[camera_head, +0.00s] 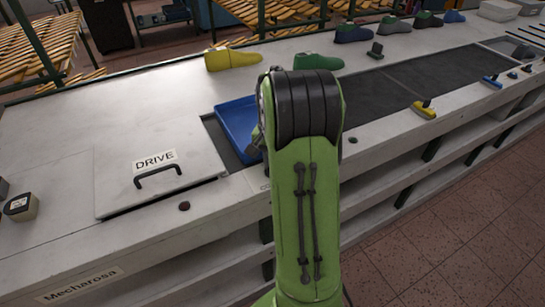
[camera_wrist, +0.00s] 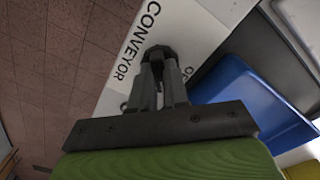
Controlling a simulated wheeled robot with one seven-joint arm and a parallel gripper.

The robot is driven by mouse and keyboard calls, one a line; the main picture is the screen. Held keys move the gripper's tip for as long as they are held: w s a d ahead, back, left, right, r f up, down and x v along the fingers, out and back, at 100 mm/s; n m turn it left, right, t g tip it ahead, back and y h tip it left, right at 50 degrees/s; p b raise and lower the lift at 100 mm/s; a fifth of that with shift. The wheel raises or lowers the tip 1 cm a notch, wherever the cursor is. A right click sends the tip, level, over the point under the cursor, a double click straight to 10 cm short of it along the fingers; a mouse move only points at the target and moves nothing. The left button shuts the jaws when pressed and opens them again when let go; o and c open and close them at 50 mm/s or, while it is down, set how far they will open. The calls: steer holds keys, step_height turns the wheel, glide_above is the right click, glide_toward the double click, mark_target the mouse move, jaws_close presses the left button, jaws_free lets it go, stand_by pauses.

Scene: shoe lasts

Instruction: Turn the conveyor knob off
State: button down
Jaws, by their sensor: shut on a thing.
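The conveyor knob (camera_wrist: 158,51) is dark and sits on a pale panel (camera_wrist: 122,72) marked "CONVEYOR" in the wrist view. Part of another label beside the knob is covered by the fingers. My gripper (camera_wrist: 158,68) is shut on the knob, one finger on each side of it. The knob's exact angle is hard to tell. In the head view my green arm hides both the knob and my gripper.
A blue tray (camera_head: 236,121) lies beside the panel; it also shows in the wrist view (camera_wrist: 228,82). The dark belt (camera_head: 385,95) runs to the right. Yellow (camera_head: 233,60) and green shoe lasts (camera_head: 318,62) stand behind. A "DRIVE" cover (camera_head: 140,185) is at left.

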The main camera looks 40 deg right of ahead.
steer(key=n+p, duration=0.1)
steer(key=n, duration=0.3)
steer(key=shift+r+n, duration=0.1)
steer(key=shift+n, duration=0.2)
steer(key=n+p, duration=0.1)
steer(key=n, duration=0.3)
steer(key=shift+n, duration=0.4)
steer(key=c, duration=1.1)
jaws_free()
step_height(320, 180, up, 16)
steer(key=p, duration=0.4)
steer(key=shift+f+p, duration=0.2)
steer(key=shift+p, duration=0.2)
